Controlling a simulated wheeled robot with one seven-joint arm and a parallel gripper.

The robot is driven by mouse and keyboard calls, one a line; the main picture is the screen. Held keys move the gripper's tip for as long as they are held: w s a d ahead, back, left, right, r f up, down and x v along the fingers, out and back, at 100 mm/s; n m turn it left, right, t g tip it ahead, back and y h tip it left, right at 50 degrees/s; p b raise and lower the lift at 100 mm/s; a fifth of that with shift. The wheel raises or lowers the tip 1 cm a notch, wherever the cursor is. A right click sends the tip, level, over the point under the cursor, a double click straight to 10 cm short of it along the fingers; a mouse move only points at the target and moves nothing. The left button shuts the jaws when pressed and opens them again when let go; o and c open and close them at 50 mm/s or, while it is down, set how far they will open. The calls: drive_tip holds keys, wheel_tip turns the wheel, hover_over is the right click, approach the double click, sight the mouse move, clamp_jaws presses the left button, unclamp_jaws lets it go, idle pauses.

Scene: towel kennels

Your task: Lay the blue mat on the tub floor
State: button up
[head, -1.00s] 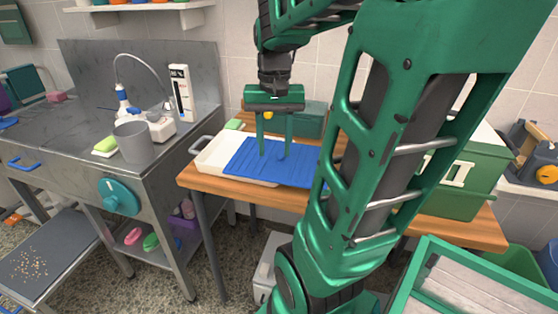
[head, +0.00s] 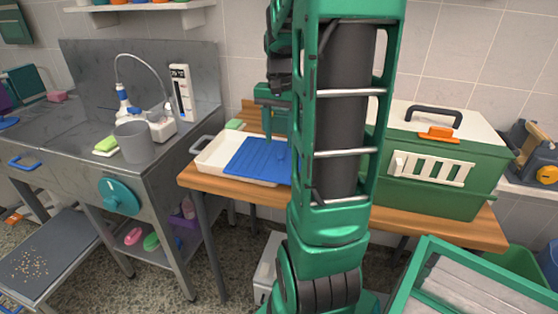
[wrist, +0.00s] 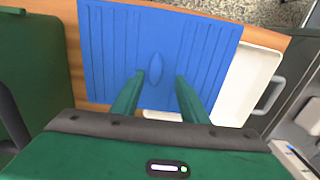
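The blue mat (head: 255,160) lies flat, partly over a white tray (head: 209,157) and partly over the wooden table (head: 235,192). Its right part is hidden behind my arm in the head view. In the wrist view the mat (wrist: 110,50) shows grooves and a small raised blue grip in its middle. My gripper (wrist: 161,76) is over the mat with its fingers apart, one on each side of the grip. I see a gap between fingers and grip; contact is not clear. In the head view my gripper (head: 273,138) is partly hidden by my arm. The steel basin unit (head: 60,120) stands left.
A green crate (head: 440,185) with a white lid stands on the table's right. A grey cup (head: 132,142), a green sponge (head: 106,145) and a faucet stand on the steel unit. A green-rimmed bin (head: 425,262) is at the lower right.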

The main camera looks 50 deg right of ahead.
sight(281, 151)
drive_tip(key=shift+s+d+f, duration=0.1)
drive_tip(key=shift+s+f, duration=0.05)
drive_tip(key=shift+f, duration=1)
drive_tip(key=shift+s+d+f, duration=0.1)
drive_tip(key=shift+f, duration=1)
clamp_jaws()
drive_tip(key=shift+r, duration=0.15)
wheel_tip(281, 151, up, 28)
